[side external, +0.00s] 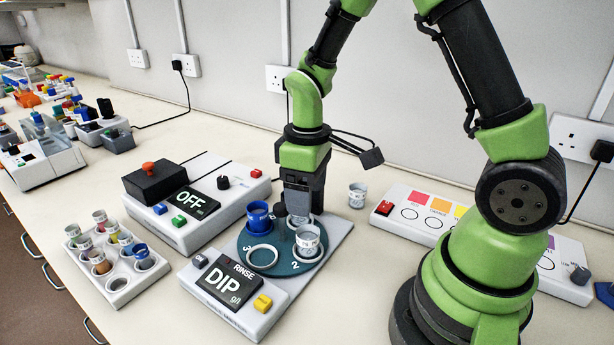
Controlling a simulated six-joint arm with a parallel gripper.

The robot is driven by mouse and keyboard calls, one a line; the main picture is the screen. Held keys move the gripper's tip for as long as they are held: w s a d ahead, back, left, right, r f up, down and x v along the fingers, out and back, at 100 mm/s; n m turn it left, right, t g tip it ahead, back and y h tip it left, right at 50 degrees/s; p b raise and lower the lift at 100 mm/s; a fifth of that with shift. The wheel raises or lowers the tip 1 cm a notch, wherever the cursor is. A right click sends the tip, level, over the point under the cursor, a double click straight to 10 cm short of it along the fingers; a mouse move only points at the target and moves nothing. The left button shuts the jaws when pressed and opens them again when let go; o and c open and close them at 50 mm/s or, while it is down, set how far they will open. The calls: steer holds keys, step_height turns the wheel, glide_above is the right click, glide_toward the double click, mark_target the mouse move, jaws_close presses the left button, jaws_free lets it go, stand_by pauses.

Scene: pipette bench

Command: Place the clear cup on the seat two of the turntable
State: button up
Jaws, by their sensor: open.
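A clear, greyish cup (308,241) with a printed band stands upright at the front right of the round teal turntable (279,267), beside the label 2. It appears to be within that seat's ring, though its exact fit there is hard to tell. A blue cup (257,216) stands at the turntable's back left. The ring by the label 3 (262,256) is empty. My gripper (299,217) points down, open, just above and behind the clear cup. Its fingertips are partly hidden, and I cannot tell whether they touch the cup.
Another clear cup (357,195) stands on the bench behind right. A white rack (118,284) with several cups is at left. The OFF box (195,204) and a coloured-button panel (430,218) flank the turntable. The RINSE DIP unit (232,292) is in front.

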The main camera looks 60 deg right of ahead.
steer(key=s+a+r+m+t, duration=0.2)
steer(key=s+r, duration=0.4)
steer(key=r, duration=0.3)
steer(key=s+a+r+m+t+y, duration=0.1)
steer(key=s+a+r+m+t, duration=0.1)
steer(key=s+r+m+t, duration=0.3)
step_height(320, 180, up, 4)
steer(key=shift+s+a+f+y, duration=0.15)
steer(key=shift+s+y, duration=0.15)
steer(key=shift+s, duration=0.35)
